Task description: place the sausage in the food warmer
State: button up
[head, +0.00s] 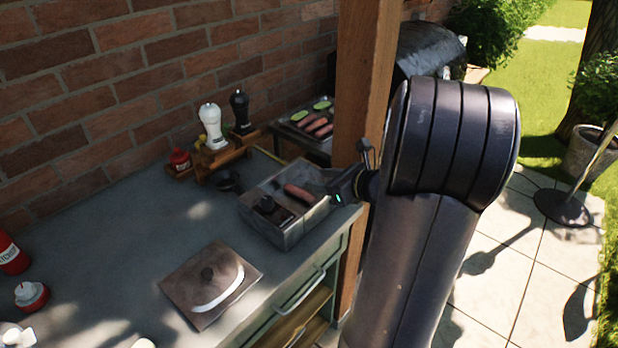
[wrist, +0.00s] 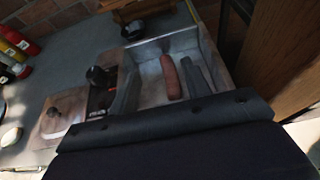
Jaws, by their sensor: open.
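The food warmer (head: 291,239) is a grey metal box on the counter. A pinkish-red sausage (head: 299,193) lies in its open compartment; the wrist view shows the sausage (wrist: 171,78) lying lengthwise on the compartment floor, with clear space around it. The other compartment has a dark lid with a black knob (wrist: 97,76). My gripper (head: 340,188) is open at the right end of the warmer, apart from the sausage. In the wrist view a dark grey bar (wrist: 195,78) shows right of the sausage; I cannot tell whether it is a gripper finger. My arm hides part of the gripper.
A square brown lid (head: 190,285) with a knob lies on the counter in front. A white shaker (head: 211,124) and a black shaker (head: 240,110) stand behind on a wooden rack. A wooden post (head: 361,75) rises close to my arm. More sausages (head: 318,124) lie on a tray behind.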

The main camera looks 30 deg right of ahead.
jog(key=v, duration=0.5)
jog(key=shift+s+d+r, duration=0.1)
jog(key=shift+s+r, duration=0.05)
jog(key=shift+s, duration=0.1)
